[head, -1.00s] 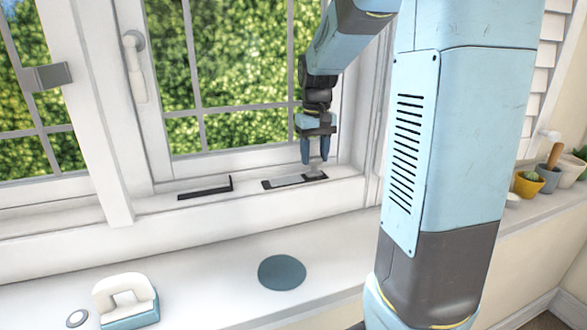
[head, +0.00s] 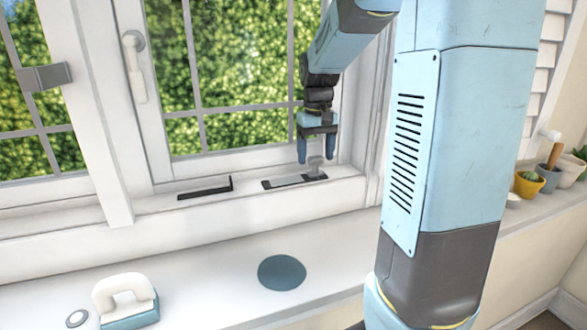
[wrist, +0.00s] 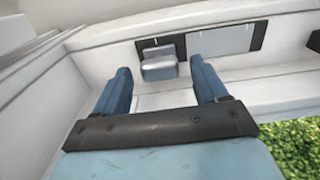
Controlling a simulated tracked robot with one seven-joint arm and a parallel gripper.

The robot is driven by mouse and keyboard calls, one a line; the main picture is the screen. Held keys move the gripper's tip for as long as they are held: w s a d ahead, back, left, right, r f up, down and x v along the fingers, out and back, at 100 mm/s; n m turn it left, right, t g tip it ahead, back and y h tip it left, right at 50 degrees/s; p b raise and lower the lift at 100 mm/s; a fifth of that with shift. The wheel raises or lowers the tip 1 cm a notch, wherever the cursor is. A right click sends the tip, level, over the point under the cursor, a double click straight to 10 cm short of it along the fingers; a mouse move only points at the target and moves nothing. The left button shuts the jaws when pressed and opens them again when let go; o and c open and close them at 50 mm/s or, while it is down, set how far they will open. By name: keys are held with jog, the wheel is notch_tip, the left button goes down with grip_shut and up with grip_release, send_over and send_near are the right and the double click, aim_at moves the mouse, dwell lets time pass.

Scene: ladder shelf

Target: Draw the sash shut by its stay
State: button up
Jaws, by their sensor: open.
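The white window sash (head: 152,145) has a white handle (head: 135,68) on its left stile. I cannot tell how far it stands open. On the frame ledge below it, a dark plate with a grey strip (head: 285,182) carries a grey upright knob (head: 316,165), apparently the stay's grip. In the wrist view the knob (wrist: 159,67) shows as a grey block on the plate's left part. My gripper (head: 316,155) is open and empty, fingers pointing down over the knob. In the wrist view my gripper (wrist: 159,72) has its fingertips apart, one on each side of the knob.
A black L-shaped bracket (head: 205,189) lies on the ledge left of the plate. On the sill are a blue disc (head: 281,272), a white-and-blue block (head: 126,302) and a small ring (head: 77,318). Potted plants (head: 528,184) stand far right. The middle sill is mostly clear.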

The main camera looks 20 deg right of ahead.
aim_at(316, 157)
jog(key=shift+r, duration=3.35)
jog(key=shift+s+a, duration=0.1)
jog(key=shift+s, duration=0.15)
jog(key=s+a+t, duration=0.2)
jog(key=s+a, duration=0.1)
jog(key=s, duration=0.8)
jog(key=s+a+f+t, duration=0.1)
jog(key=s+a+t, duration=0.2)
jog(key=s, duration=0.8)
jog(key=shift+a+f+t, duration=0.25)
jog(key=shift+a+t, duration=0.05)
jog(key=shift+a, duration=0.25)
